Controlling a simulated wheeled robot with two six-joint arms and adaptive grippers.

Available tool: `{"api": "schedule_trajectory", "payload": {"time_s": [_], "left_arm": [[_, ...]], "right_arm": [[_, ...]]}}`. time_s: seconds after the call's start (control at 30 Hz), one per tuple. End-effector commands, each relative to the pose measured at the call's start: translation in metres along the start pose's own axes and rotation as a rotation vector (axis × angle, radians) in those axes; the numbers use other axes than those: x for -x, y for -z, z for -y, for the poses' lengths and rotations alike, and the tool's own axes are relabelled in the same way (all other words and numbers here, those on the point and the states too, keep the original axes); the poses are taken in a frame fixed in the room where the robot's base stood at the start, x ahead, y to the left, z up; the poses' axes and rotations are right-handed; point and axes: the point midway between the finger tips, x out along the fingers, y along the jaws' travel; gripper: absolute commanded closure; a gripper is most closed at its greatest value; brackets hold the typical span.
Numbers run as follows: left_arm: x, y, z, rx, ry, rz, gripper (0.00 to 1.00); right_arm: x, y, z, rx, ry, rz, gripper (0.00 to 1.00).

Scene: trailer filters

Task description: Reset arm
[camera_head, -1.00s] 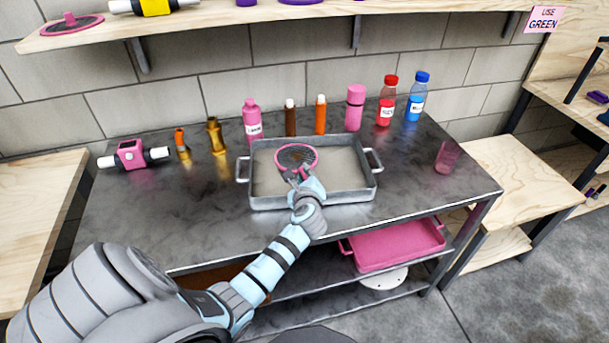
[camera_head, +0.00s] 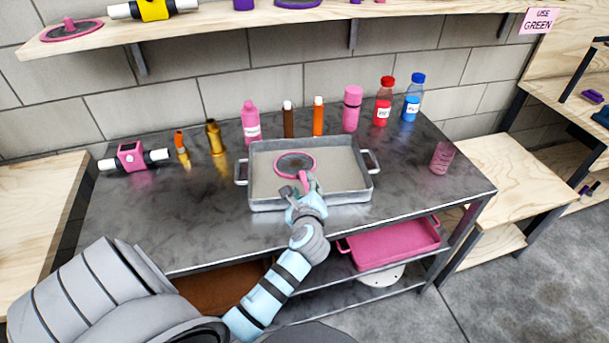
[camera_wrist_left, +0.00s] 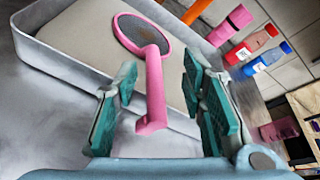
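My left gripper (camera_head: 303,188) is at the front part of the grey metal tray (camera_head: 258,203) on the metal table. In the left wrist view the left gripper (camera_wrist_left: 160,105) is open, its teal fingers apart on either side of a pink handle. The handle belongs to a round pink filter with dark mesh (camera_head: 294,164), which lies in the tray and also shows in the left wrist view (camera_wrist_left: 140,35). The fingers do not appear to touch the handle. My right gripper is in neither view.
Several bottles stand behind the tray, including a pink bottle (camera_head: 250,122), a red one (camera_head: 383,103) and a blue one (camera_head: 412,98). A pink cup (camera_head: 442,157) stands at right. A pink tray (camera_head: 390,245) sits on the lower shelf. The table's left front is clear.

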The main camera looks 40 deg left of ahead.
Motion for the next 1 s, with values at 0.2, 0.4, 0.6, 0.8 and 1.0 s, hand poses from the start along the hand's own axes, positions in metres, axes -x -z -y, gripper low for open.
{"api": "schedule_trajectory", "payload": {"time_s": [0.2, 0.4, 0.6, 0.8, 1.0], "left_arm": [[0.04, -0.001, 0.0, 0.001, -0.002, 0.0, 0.63], [0.044, -0.001, -0.001, 0.0, -0.002, 0.002, 0.63], [0.043, 0.0, -0.001, 0.0, -0.002, 0.002, 0.63], [0.044, 0.0, -0.004, 0.021, -0.008, -0.005, 0.63], [0.075, 0.023, -0.064, 0.539, -0.193, -0.152, 0.63]], "right_arm": [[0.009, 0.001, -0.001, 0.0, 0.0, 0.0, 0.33], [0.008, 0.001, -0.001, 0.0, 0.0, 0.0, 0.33], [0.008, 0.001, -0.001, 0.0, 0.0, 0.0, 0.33], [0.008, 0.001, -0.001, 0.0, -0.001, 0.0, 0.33], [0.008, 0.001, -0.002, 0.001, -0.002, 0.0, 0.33]]}}
